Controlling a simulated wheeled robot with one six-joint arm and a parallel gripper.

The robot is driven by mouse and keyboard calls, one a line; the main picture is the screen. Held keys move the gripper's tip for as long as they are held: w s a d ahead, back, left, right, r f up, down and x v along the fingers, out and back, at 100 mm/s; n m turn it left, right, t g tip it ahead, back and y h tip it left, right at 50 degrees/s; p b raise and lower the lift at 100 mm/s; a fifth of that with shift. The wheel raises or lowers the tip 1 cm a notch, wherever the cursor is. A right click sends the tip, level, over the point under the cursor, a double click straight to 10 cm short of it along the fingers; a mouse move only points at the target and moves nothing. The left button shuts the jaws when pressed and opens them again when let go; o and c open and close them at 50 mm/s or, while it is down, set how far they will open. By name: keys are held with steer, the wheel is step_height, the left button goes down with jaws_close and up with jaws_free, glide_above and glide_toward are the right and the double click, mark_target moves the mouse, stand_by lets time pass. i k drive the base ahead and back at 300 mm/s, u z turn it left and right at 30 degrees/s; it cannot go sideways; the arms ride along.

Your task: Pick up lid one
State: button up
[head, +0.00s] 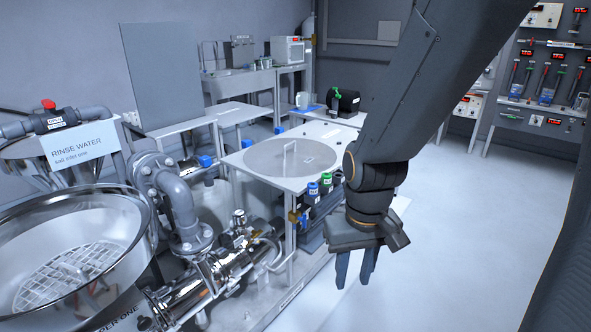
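A round, grey flat lid (262,168) with an upright loop handle (289,159) lies on a light table top (228,160) in the middle of the head view. I see no label on it, so I cannot tell that it is lid one. My gripper (355,274) hangs to the right of and in front of that table, apart from the lid. Its two dark fingers point down with a gap between them, and nothing shows between them. My arm crosses in front of the table's right side.
A large open steel hopper (140,215) with a grate inside stands at lower left, its label ending in "ONE". Pipes and a steel pump (225,262) lie between it and the table. The floor (450,230) at right is clear.

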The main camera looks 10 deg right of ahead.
mark_target(283, 158)
steer(key=u, duration=0.55)
steer(key=k, duration=0.15)
steer(key=z, duration=1.55)
steer(key=i, duration=2.1)
steer(key=u, duration=1.2)
steer(key=i, duration=0.7)
steer(key=u, duration=0.8)
